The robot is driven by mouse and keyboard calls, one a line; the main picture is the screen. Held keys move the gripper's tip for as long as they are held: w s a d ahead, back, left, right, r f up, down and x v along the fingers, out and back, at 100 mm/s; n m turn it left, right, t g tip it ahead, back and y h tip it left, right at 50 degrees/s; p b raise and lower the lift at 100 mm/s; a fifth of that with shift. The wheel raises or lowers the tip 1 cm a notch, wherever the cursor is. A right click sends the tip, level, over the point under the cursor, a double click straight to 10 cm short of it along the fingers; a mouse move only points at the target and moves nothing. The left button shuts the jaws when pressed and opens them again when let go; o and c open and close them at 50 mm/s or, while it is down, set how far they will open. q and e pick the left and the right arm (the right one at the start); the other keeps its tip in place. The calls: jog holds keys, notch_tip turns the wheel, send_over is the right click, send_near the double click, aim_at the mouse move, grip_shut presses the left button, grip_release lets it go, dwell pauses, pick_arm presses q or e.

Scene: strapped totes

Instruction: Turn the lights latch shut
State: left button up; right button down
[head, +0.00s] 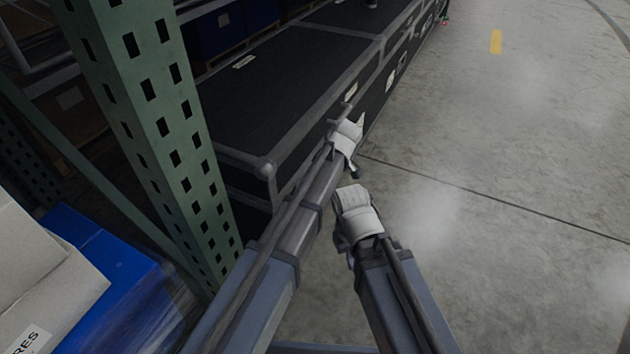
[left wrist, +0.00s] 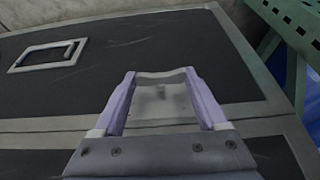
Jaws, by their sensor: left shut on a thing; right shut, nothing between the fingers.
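A long black case with grey metal edges (head: 262,100) runs along the left in the head view. Its black panel with grey edging (left wrist: 60,95) fills much of the left wrist view. My left gripper (head: 350,130) is at the side of the case; its purple fingers (left wrist: 160,76) are shut on a grey metal piece (left wrist: 160,101), which looks like the latch. The fingers hide part of it, and I cannot read which way it is turned. No lights label is readable. My right gripper (head: 352,192) is shut and empty, over the floor beside the left arm.
A green perforated rack post (head: 155,110) stands close on the left, near my left arm. A blue bin (head: 110,265) with pale boxes (head: 40,265) is at lower left. A rectangular recessed handle (left wrist: 45,55) is on the case panel. The concrete floor (head: 520,150) at right is clear.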

pick_arm(q)
jog(key=o, duration=1.3)
